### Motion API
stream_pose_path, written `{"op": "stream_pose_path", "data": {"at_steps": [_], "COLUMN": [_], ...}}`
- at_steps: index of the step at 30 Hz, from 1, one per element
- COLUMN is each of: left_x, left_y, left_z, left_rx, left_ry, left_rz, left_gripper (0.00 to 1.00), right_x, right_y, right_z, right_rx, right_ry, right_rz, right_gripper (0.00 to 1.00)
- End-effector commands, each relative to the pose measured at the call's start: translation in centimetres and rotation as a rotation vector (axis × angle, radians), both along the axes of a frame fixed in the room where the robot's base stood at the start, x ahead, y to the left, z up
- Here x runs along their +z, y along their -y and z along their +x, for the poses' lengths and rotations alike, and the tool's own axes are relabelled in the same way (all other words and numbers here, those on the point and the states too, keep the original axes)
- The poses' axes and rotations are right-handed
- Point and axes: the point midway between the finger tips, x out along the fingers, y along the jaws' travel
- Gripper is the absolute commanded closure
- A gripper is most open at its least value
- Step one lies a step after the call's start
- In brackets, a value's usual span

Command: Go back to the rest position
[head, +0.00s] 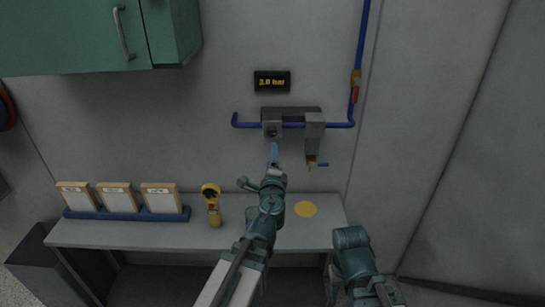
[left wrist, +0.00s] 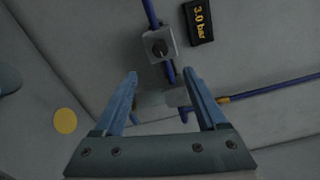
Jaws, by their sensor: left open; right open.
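My left gripper (head: 273,153) reaches up from below towards the wall, just under a grey box with a dark round knob (head: 272,130). In the left wrist view its two blue fingers (left wrist: 160,85) are spread, with nothing between their tips. The knob box (left wrist: 160,45) lies beyond the tips there, apart from them. My right arm (head: 352,250) shows at the lower right of the head view, beside the shelf. Its fingers are not visible.
A display (head: 272,81) reads 3.0 bar above a blue pipe (head: 340,124). A second grey box (head: 314,124) has a tap below. On the shelf (head: 130,232) are a card rack (head: 125,215), a yellow handheld device (head: 212,204) and a yellow disc (head: 305,209). A green cabinet (head: 75,35) hangs upper left.

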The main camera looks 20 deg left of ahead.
Motion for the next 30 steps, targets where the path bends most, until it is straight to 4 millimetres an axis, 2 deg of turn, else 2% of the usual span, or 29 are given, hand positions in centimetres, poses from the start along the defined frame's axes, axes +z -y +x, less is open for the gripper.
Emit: {"op": "stream_pose_path", "data": {"at_steps": [5,8,11,14,15,17,18,22,25,27,30], "left_x": [-0.1,-0.8,-3.2,-7.4,-9.4,-12.5,-14.6,-19.9,-22.2,-23.1,-23.7], "left_y": [0.0,-0.3,-0.8,-0.7,-0.3,0.9,2.0,6.5,9.8,11.7,13.8], "left_z": [0.0,-0.4,-1.6,-3.9,-5.0,-7.1,-8.6,-14.2,-18.2,-20.6,-23.1], "left_rx": [0.005,0.05,0.158,0.311,0.377,0.473,0.536,0.721,0.827,0.883,0.935], "left_ry": [0.0,-0.004,-0.029,-0.106,-0.153,-0.237,-0.302,-0.54,-0.712,-0.815,-0.925], "left_rz": [-0.009,-0.088,-0.265,-0.503,-0.597,-0.727,-0.807,-1.005,-1.091,-1.126,-1.152], "left_gripper": [0.26,0.26,0.26,0.26,0.26,0.26,0.26,0.26,0.26,0.26,0.26], "right_x": [0.0,-0.2,-0.5,-0.8,-1.0,-1.1,-1.3,-1.6,-1.8,-1.9,-2.0], "right_y": [0.0,0.0,0.0,0.0,0.0,0.0,0.0,0.0,0.0,0.0,0.0], "right_z": [0.0,0.0,0.0,0.0,0.0,0.0,0.0,0.0,0.0,0.0,0.0], "right_rx": [0.0,0.0,0.0,0.0,0.0,0.0,0.0,-0.001,-0.001,-0.001,-0.001], "right_ry": [0.0,0.0,0.0,0.0,0.0,0.0,0.0,0.0,0.0,0.0,0.0], "right_rz": [0.0,0.0,0.0,0.0,0.0,0.0,0.0,0.0,0.0,0.0,0.0], "right_gripper": [0.5,0.5,0.5,0.5,0.5,0.5,0.5,0.5,0.5,0.5,0.5]}}
